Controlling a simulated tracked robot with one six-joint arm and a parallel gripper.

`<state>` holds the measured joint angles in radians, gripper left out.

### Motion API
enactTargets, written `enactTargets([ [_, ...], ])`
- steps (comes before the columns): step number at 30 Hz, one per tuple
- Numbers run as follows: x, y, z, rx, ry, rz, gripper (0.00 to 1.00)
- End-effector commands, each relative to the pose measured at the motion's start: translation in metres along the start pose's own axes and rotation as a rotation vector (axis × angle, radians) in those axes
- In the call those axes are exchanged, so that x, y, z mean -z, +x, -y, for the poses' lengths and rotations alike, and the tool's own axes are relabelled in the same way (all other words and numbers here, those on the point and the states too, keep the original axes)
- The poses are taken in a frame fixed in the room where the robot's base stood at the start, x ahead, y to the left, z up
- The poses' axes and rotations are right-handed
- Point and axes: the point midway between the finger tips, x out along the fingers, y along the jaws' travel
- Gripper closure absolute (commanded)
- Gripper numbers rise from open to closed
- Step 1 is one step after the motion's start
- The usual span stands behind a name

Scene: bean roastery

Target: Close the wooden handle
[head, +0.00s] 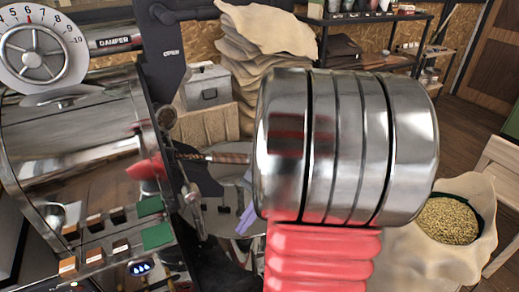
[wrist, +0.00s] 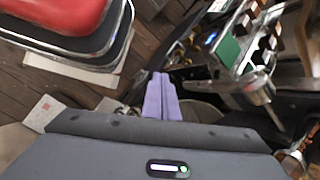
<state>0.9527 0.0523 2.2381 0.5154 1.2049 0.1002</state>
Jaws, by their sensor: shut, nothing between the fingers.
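A rod with a reddish-brown wooden grip (head: 220,157), which looks like the wooden handle, sticks out to the right from the roaster's front (head: 85,140) in the head view. Its right end is hidden behind my chrome arm. My gripper (head: 246,212) shows its purple fingers below the handle, partly hidden by the arm. In the wrist view the gripper (wrist: 161,84) is shut and empty, apart from anything. A greyish bar (wrist: 240,91) lies to the right of the fingers there; I cannot tell if it is the same handle.
The roaster's panel with a green square (head: 157,236) stands left of my gripper; the green square shows also in the wrist view (wrist: 230,50). An open sack of beans (head: 450,218) stands at the right. Stacked sacks (head: 262,35) and a metal box (head: 207,88) are behind.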

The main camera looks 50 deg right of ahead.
Motion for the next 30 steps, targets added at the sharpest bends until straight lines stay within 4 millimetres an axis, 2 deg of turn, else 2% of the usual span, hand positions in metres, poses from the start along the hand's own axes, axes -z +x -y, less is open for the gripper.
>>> enactTargets([
  [1,-0.009,0.001,0.002,-0.04,-0.069,-0.034,1.0],
  [6,-0.032,0.003,0.006,-0.157,-0.282,-0.142,1.0],
  [15,-0.076,-0.001,0.024,-0.291,-0.661,-0.314,1.0],
  [23,-0.121,-0.004,0.043,-0.334,-0.97,-0.437,1.0],
  [30,-0.17,-0.006,0.058,-0.315,-1.223,-0.518,1.0],
])
